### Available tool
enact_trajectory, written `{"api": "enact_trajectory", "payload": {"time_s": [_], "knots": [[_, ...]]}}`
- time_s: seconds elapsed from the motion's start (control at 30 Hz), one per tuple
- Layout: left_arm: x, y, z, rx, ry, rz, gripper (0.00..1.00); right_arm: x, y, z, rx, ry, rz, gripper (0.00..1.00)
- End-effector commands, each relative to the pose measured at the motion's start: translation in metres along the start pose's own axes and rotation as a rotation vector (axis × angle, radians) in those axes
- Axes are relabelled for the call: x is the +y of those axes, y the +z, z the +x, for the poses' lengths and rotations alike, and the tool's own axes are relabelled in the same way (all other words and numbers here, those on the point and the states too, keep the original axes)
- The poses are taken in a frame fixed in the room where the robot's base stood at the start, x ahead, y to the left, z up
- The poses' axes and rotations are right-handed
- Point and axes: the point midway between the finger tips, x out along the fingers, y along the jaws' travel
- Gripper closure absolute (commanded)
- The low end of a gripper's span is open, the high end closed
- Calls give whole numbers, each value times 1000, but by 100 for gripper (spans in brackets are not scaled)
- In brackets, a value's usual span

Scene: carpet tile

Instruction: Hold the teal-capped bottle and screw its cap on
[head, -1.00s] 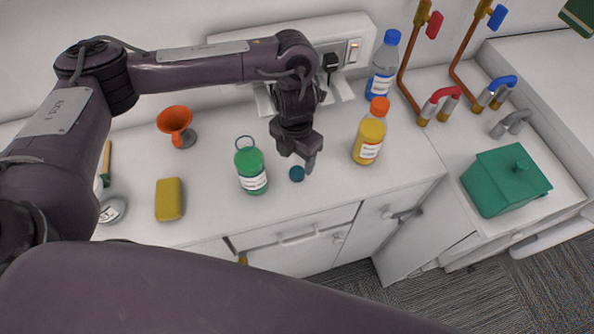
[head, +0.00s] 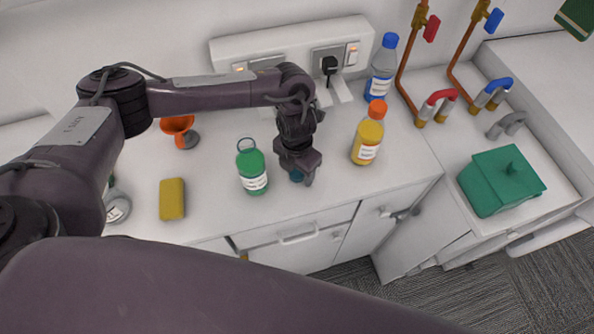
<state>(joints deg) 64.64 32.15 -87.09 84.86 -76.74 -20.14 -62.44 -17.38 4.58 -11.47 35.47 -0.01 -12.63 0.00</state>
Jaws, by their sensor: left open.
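The green bottle (head: 252,168) with a white label stands upright on the counter, with a thin ring showing at its top. The small round teal cap (head: 296,176) lies on the counter to the right of the bottle. My left gripper (head: 303,179) points down right at the cap, open, with its fingers partly hiding it. I cannot tell whether the fingers touch the cap. My right gripper is not in view.
An orange-capped yellow bottle (head: 368,134) stands right of my gripper, a blue-capped bottle (head: 382,68) behind it. A yellow sponge (head: 172,199) and an orange goblet (head: 178,128) are at left. The counter's front edge is close to the cap. A green box (head: 500,182) is at right.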

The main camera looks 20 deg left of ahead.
Motion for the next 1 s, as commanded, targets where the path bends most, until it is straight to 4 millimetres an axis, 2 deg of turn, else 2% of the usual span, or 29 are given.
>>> {"api": "enact_trajectory", "payload": {"time_s": [0.13,0.5,0.83,1.0], "knots": [[0,0,0,0,0,0,38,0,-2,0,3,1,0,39],[0,0,0,0,0,0,84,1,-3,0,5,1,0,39],[0,0,-2,-1,0,0,85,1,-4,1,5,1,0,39],[0,1,-12,-3,-2,1,85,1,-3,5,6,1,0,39]]}}
